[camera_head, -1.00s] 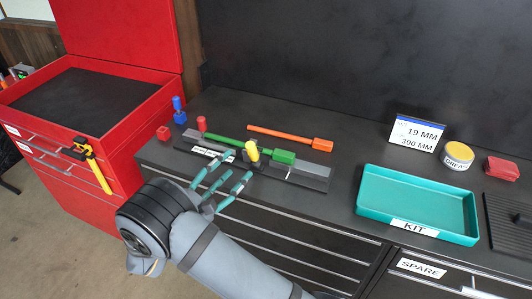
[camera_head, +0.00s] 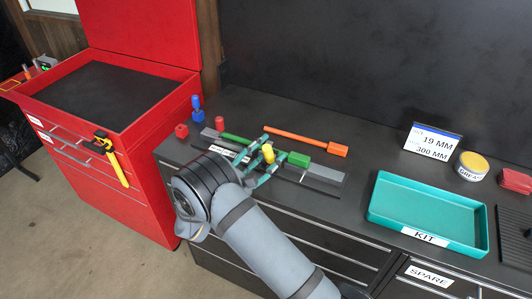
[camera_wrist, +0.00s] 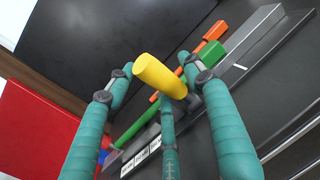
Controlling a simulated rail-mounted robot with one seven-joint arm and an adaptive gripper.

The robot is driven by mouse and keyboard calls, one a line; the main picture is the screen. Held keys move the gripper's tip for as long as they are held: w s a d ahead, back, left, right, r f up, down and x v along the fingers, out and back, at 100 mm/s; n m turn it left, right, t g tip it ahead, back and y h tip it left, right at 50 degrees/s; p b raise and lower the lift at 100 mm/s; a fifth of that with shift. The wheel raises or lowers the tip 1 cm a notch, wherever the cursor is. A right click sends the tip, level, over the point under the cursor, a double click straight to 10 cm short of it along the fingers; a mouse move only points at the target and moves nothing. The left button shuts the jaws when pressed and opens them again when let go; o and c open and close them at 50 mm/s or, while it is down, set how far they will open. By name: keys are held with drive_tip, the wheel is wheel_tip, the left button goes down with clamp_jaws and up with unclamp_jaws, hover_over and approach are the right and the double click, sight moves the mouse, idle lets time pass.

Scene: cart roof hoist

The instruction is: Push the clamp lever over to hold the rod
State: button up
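The clamp lever has a yellow grip (camera_head: 268,152) and stands at the middle of a grey fixture (camera_head: 322,172) on the bench. The green rod (camera_head: 235,138) lies along the fixture, with a green block (camera_head: 298,159) at its right end. My gripper (camera_head: 262,160) has teal fingers spread around the yellow grip. In the wrist view the yellow grip (camera_wrist: 160,76) rises between the open fingers (camera_wrist: 158,92). I cannot tell whether any finger touches it. The lever's base is hidden behind the fingers in the head view.
An orange rod (camera_head: 295,136) with a block end lies behind the fixture. A teal kit tray (camera_head: 385,183) stands right, with clear bench between.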

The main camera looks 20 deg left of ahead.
clamp_jaws()
idle(0.5)
